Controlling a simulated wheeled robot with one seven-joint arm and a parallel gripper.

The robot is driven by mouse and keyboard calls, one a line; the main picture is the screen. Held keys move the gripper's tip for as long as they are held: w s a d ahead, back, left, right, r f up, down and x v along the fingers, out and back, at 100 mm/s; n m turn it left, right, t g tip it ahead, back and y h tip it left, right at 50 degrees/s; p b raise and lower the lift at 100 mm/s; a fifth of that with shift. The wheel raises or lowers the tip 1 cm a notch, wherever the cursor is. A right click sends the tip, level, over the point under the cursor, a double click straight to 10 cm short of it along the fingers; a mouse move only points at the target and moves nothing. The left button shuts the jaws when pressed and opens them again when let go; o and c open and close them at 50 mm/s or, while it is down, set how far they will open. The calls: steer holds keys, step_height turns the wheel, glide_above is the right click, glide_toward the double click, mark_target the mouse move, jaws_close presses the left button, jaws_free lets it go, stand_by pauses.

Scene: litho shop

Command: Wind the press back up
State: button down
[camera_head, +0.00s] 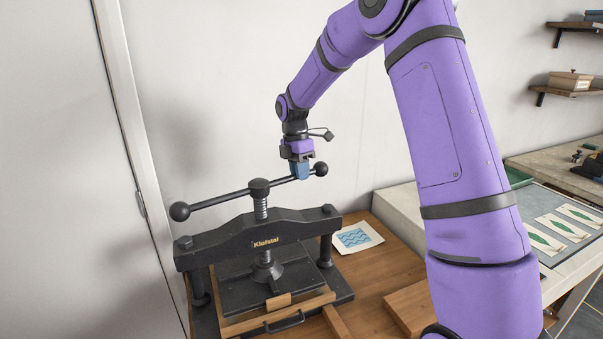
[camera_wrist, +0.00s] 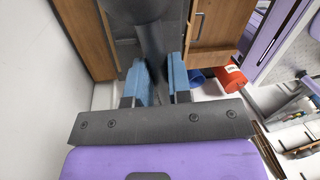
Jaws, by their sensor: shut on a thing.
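The black screw press (camera_head: 220,236) stands on a wooden table at the lower left of the head view. Its long handle bar (camera_head: 222,200) crosses the top of the threaded screw (camera_head: 261,205) and has a ball at each end. The platen (camera_head: 245,296) is low, over a wooden bed (camera_head: 240,323); I cannot tell whether they touch. My gripper (camera_head: 301,171) points down and is shut on the bar just inside its right ball (camera_head: 321,169).
A sheet with blue waves (camera_head: 357,238) lies right of the press, near a wooden block (camera_head: 408,306). A wall stands behind and a pale door (camera_head: 70,150) at left. A bench with green leaf prints (camera_head: 563,227) is at right. The wrist view shows a red container (camera_wrist: 230,78).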

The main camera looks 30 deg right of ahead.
steer(key=shift+a+f, duration=0.1)
steer(key=shift+f, duration=0.15)
steer(key=c, duration=1.1)
jaws_free()
steer(key=shift+o, duration=0.2)
steer(key=shift+r, duration=0.1)
steer(key=shift+w+r, duration=0.1)
step_height(320, 180, up, 10)
steer(key=w, duration=0.2)
steer(key=shift+a+r, duration=0.15)
steer(key=shift+r, duration=0.05)
